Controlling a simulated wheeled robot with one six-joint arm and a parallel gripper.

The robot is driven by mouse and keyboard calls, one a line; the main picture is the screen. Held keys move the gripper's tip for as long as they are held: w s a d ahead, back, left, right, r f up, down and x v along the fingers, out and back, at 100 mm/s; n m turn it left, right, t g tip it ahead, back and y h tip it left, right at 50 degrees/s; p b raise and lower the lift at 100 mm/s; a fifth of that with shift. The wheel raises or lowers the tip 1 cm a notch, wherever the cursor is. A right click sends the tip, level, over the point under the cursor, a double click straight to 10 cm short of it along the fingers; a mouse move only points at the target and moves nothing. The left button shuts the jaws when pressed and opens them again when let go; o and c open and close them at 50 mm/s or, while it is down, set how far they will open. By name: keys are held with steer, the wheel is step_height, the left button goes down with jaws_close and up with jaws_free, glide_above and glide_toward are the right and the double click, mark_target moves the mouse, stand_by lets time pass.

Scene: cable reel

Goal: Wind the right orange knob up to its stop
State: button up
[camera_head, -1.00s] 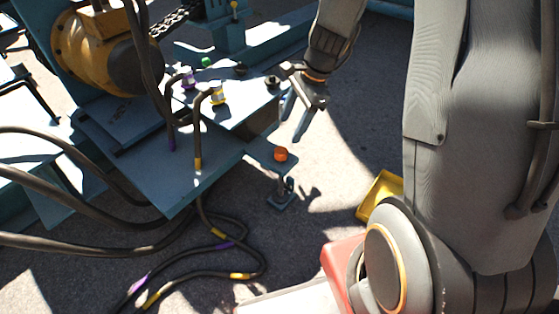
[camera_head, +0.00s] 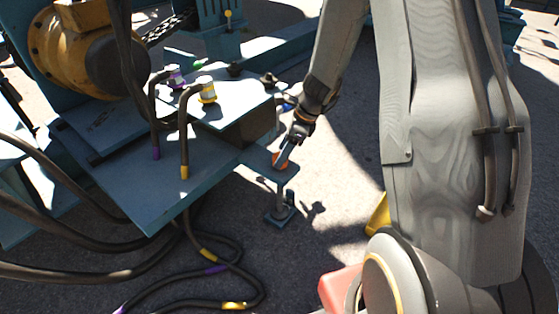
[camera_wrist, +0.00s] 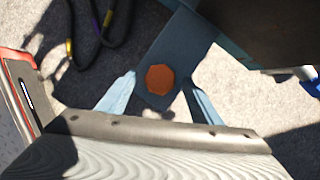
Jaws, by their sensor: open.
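The orange knob (camera_head: 280,160) sits on a small blue bracket plate (camera_head: 259,159) at the right end of the blue machine frame. In the wrist view the knob (camera_wrist: 160,79) is an orange, many-sided disc seen from above, on the blue strip. My gripper (camera_head: 284,157) is down at the knob in the head view and partly covers it. In the wrist view the two blue-grey fingers of my gripper (camera_wrist: 158,92) stand apart, one to each side of the knob, with gaps between. Whether the fingertips are level with the knob, I cannot tell.
Purple (camera_head: 174,76) and yellow (camera_head: 207,90) fittings with dark hoses stand on the blue plate to the left. Hoses with coloured bands (camera_head: 233,306) lie on the ground. A yellow object (camera_head: 378,217) is partly hidden behind my arm.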

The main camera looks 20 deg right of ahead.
steer(key=shift+b+x, duration=0.5)
steer(key=shift+x, duration=0.85)
steer(key=c, duration=1)
steer(key=shift+c, duration=0.2)
